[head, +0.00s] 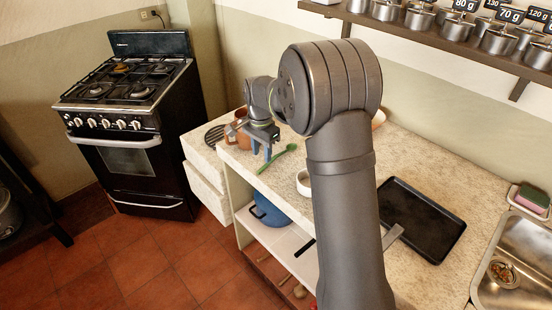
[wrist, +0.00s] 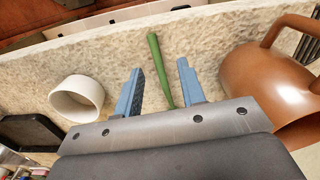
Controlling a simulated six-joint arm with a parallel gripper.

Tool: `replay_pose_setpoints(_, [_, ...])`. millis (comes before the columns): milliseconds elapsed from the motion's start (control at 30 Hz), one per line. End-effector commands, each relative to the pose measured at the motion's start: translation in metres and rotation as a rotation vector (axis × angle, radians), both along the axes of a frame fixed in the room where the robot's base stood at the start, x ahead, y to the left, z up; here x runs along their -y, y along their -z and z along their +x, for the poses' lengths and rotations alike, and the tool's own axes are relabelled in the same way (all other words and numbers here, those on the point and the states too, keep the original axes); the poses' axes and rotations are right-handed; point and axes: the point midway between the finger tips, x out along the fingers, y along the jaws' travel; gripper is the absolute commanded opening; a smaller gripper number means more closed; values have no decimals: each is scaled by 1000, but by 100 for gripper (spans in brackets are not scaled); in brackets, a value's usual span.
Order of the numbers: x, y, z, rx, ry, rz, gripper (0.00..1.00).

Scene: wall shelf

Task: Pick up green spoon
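The green spoon (head: 277,159) lies on the speckled counter near its front edge in the head view. In the wrist view its green handle (wrist: 158,66) runs up between the two blue fingers, and its lower end is hidden behind my gripper's grey plate. My gripper (wrist: 158,84) is open, with clear space between each finger and the handle. In the head view my gripper (head: 261,150) is over the counter, just left of the spoon. No contact with the spoon shows.
A brown pot or jug (wrist: 270,75) stands close on the right in the wrist view. A white bowl (wrist: 77,98) stands to the left. A black tray (head: 420,218) lies farther along the counter (head: 440,160). The stove (head: 130,120) stands apart on the left.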

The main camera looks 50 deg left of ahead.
Motion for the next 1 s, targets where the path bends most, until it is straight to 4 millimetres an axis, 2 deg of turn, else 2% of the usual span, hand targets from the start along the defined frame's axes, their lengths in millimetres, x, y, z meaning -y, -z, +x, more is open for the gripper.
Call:
replay_pose_setpoints(300, [6, 44, 0, -1, 0, -2, 37])
replay_pose_setpoints(600, [5, 48, 0, 0, 0, 0, 37])
replay_pose_setpoints(800, [5, 48, 0, 0, 0, 0, 0])
replay_pose_setpoints(1000, [5, 48, 0, 0, 0, 0, 0])
